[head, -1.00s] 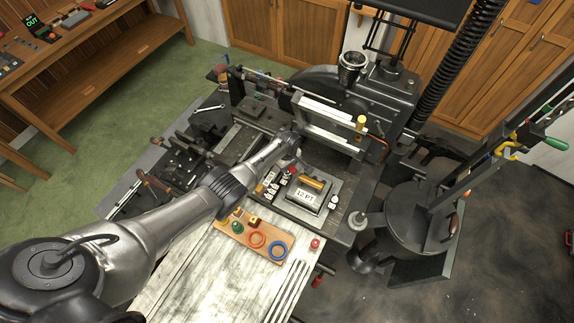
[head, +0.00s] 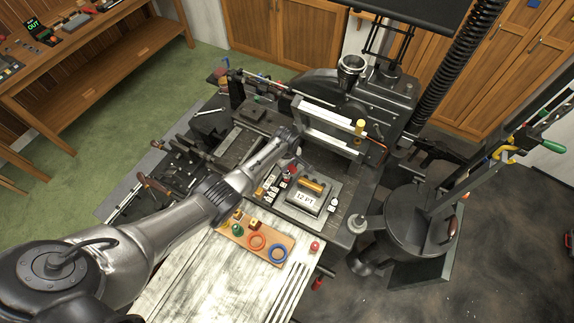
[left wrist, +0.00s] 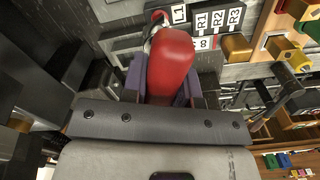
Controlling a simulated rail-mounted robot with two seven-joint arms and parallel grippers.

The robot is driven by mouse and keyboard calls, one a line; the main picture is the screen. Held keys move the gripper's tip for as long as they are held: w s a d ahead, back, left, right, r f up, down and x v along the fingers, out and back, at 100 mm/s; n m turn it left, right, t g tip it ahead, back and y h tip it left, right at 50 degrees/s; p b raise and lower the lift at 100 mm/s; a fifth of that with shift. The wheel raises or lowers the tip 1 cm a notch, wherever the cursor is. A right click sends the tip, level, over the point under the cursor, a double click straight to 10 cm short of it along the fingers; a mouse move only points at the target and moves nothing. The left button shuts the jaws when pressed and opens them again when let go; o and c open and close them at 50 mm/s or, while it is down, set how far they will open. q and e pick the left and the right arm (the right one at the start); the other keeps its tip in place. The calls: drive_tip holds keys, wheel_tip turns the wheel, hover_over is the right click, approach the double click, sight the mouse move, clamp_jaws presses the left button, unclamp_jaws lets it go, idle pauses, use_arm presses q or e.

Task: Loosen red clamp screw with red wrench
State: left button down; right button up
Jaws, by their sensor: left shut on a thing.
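My left gripper (left wrist: 165,78) is shut on a thick red handle (left wrist: 172,55), which I take to be the red wrench. In the left wrist view the handle lies between the purple-grey fingers and points away from me. A small metal part shows at its far end, beside the L1 label, but I cannot tell whether it engages a screw. In the head view my left arm reaches over the caster, and its wrist hides most of the gripper near the white bars. I cannot make out the red clamp screw clearly. My right gripper is not in view.
A 12 PT block (head: 305,199) sits on a plate right of my left wrist. Labels R1, R2 and R3 (left wrist: 218,19) stand near the red handle. A wooden board (head: 240,240) with coloured rings lies on the pale table (head: 200,280). The black caster body rises behind.

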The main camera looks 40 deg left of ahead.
use_arm(q)
drive_tip(key=shift+r, duration=2)
drive_tip(key=c, duration=1.5)
unclamp_jaws()
clamp_jaws()
